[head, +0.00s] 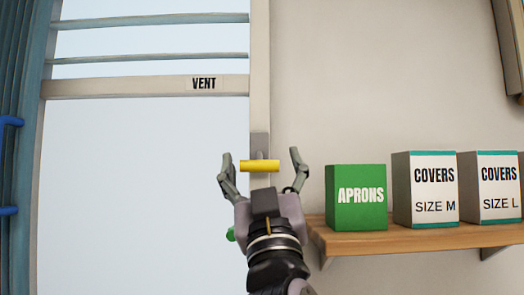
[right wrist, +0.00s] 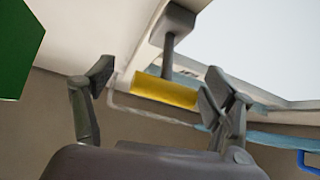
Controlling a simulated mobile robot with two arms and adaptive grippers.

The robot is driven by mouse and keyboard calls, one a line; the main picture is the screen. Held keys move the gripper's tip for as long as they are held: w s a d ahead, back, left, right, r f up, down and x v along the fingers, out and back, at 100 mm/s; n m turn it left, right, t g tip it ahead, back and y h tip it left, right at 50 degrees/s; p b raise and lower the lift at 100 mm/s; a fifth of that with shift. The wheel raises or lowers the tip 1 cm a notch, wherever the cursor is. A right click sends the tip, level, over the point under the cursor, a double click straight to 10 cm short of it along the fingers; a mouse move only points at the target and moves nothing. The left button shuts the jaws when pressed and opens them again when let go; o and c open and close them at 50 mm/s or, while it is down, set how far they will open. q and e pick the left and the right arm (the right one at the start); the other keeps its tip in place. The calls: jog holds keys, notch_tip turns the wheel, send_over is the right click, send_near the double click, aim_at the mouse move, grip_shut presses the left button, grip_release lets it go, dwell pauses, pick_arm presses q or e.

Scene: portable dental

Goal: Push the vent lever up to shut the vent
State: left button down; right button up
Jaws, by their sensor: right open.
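The vent lever has a yellow bar handle (head: 260,166) on a grey mount (head: 260,142) fixed to the pale window post. In the right wrist view the yellow handle (right wrist: 165,91) hangs on a dark stem from the mount (right wrist: 174,24). My right gripper (head: 261,154) is open, its fingers spread to either side of the handle. In the right wrist view the handle lies between the fingers of the gripper (right wrist: 157,77), close to the right one; I cannot tell whether they touch. The VENT label (head: 204,83) is on the window crossbar. My left gripper is out of view.
Right of the lever, a wooden shelf (head: 430,238) holds a green APRONS box (head: 356,197) and COVERS boxes (head: 425,188) (head: 493,187). A small green thing (head: 231,234) shows partly behind my right wrist. A blue handle (head: 8,165) is at the far left.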

jog(key=shift+w, duration=0.25)
